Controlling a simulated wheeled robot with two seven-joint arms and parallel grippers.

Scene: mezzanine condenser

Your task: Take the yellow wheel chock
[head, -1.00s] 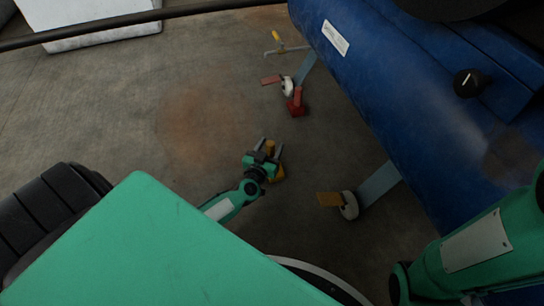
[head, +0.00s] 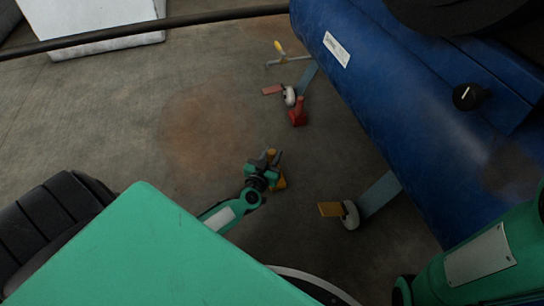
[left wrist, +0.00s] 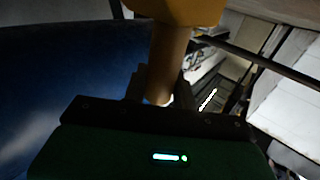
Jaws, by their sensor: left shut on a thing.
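The yellow wheel chock (head: 279,183) is on the concrete floor at the middle of the head view, partly hidden by my left gripper. My left gripper (head: 271,156) is shut on its upright handle. In the left wrist view the handle (left wrist: 167,60) stands between the two fingers (left wrist: 162,85), and the chock's wider yellow body (left wrist: 178,9) fills the top edge. I cannot tell whether the chock is clear of the floor. My right arm shows at the lower right of the head view, but its gripper is out of view.
A red chock (head: 298,116) with a handle stands farther back. A blue tank (head: 385,105) on legs with casters (head: 349,214) takes up the right side. An orange pedal (head: 329,209) is close to the right of my gripper. The floor to the left is clear.

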